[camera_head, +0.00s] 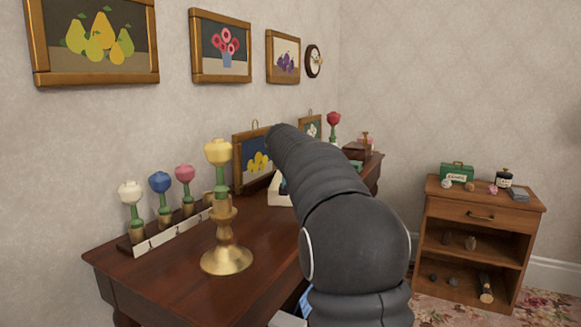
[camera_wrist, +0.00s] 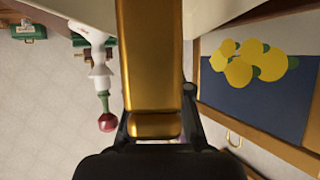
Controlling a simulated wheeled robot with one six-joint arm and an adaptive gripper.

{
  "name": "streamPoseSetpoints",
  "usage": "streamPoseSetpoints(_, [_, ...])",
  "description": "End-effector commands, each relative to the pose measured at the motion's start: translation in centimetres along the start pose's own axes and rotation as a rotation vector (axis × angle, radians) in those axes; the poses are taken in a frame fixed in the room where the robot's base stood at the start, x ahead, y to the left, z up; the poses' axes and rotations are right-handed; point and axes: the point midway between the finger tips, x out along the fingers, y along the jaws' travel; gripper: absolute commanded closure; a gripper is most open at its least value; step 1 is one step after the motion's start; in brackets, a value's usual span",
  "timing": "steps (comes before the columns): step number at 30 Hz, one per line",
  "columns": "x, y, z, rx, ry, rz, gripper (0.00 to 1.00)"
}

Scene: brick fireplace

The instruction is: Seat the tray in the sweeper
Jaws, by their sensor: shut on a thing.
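I cannot make out a tray or a sweeper with certainty in either view. In the wrist view my gripper (camera_wrist: 157,112) is shut on a broad gold-brown bar (camera_wrist: 150,55) with a squared end, which fills the middle of the picture. I cannot tell what larger thing the bar belongs to. In the head view my arm hides the gripper and what it holds. A pale, box-like thing (camera_head: 279,193) shows partly on the dark wooden desk (camera_head: 185,275), left of my arm; the rest is hidden.
A brass candlestick (camera_head: 226,250) with a yellow flower stands on the desk. A rack (camera_head: 170,236) with several flowers stands behind it. A framed yellow-fruit picture (camera_head: 240,160) leans on the wall and shows in the wrist view (camera_wrist: 230,95). A small cabinet (camera_head: 480,203) stands at right.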

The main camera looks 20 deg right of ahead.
Motion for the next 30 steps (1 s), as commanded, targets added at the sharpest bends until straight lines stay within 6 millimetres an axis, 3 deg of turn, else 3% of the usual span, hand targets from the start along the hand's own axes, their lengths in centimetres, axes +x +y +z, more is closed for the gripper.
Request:
streamPoseSetpoints(9, [0.1, 0.0, 0.2, 0.001, 0.002, 0.000, 1.00])
streamPoseSetpoints(10, [0.1, 0.0, 0.1, 0.001, 0.001, 0.000, 0.75])
streamPoseSetpoints(12, [0.0, 0.0, 0.1, 0.001, 0.000, 0.000, 0.57])
streamPoseSetpoints(23, [-0.1, 0.0, -0.2, 0.001, 0.000, 0.000, 0.57])
streamPoseSetpoints(30, [-3.3, 0.0, -0.1, 0.001, 0.004, -0.001, 0.57])
